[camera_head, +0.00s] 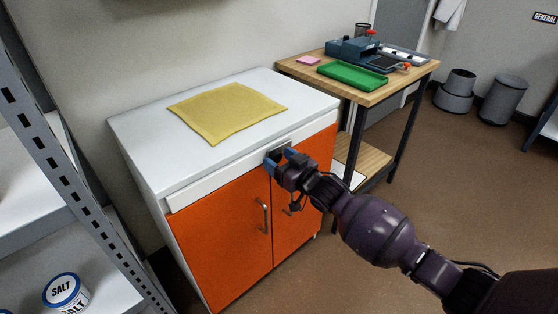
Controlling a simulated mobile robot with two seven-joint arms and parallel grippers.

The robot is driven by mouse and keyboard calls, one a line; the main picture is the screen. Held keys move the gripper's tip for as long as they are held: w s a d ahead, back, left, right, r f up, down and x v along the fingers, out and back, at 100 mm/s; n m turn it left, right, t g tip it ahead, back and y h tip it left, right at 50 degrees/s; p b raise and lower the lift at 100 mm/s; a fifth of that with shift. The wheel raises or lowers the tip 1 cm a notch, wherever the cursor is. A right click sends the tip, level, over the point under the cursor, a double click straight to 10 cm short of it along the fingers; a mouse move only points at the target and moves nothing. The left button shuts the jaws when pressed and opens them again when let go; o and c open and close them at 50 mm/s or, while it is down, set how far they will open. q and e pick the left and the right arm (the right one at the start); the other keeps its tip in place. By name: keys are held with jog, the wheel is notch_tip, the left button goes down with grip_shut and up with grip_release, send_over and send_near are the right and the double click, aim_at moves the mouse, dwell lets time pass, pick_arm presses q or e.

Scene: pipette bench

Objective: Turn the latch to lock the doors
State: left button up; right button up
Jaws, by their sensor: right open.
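The white cabinet (140,135) has an orange left door (215,245) and an orange right door (318,150), both looking closed. A metal handle (266,216) is on the left door; the right door's handle is mostly hidden by my arm. My right gripper (281,157) is open, its blue-tipped fingers at the white strip above the seam between the doors. A small dark piece at the fingers may be the latch, but my gripper covers most of it. I cannot tell its turn or whether the fingers touch it. My left gripper is out of view.
A yellow cloth (228,110) lies on the cabinet top. A wooden table (292,68) behind right holds a green tray (352,76) and blue equipment. A grey shelf (62,160) with a salt can (66,291) stands at left.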

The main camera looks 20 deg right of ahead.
jog(key=shift+w, duration=0.1)
jog(key=shift+c, duration=0.3)
grip_shut()
